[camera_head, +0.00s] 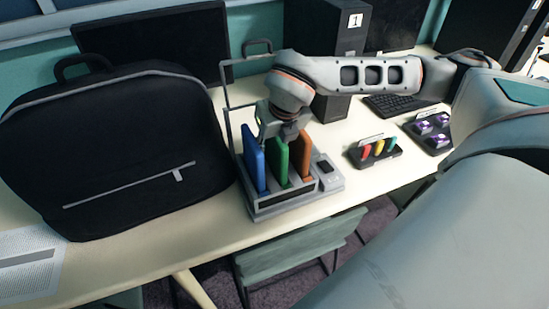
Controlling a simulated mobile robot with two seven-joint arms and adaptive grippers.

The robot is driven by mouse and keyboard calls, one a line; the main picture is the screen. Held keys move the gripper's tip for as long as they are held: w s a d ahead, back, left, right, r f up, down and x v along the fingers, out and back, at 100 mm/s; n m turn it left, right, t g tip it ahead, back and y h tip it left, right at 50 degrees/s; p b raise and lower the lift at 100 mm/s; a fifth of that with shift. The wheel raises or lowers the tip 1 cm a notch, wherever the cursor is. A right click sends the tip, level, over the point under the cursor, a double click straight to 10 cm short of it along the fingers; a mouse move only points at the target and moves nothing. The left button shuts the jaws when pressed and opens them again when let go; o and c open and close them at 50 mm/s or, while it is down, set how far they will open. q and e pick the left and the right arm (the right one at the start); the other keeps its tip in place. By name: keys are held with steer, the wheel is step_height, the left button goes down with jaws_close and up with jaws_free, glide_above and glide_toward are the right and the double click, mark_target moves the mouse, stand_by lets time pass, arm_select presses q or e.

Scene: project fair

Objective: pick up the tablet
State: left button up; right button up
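Three thin upright slabs that look like tablets stand side by side in a grey rack (282,206) on the table: a blue one (254,165), a green one (281,160) and an orange one (306,156). My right gripper (284,138) points down at the rack from behind, close to the tops of the blue and green slabs. Its fingertips are small and partly hidden by the slabs, so I cannot tell whether it is open or touches one. My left gripper is not in view.
A large black bag (110,150) stands just left of the rack. A small holder with coloured pieces (374,153) and a tray with purple items (428,130) lie to the right. A black computer tower (327,50) and a monitor (155,45) stand behind. A teal chair (295,248) is below the table edge.

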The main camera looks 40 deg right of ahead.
steer(key=shift+f, duration=0.25)
stand_by(0.6)
jaws_close()
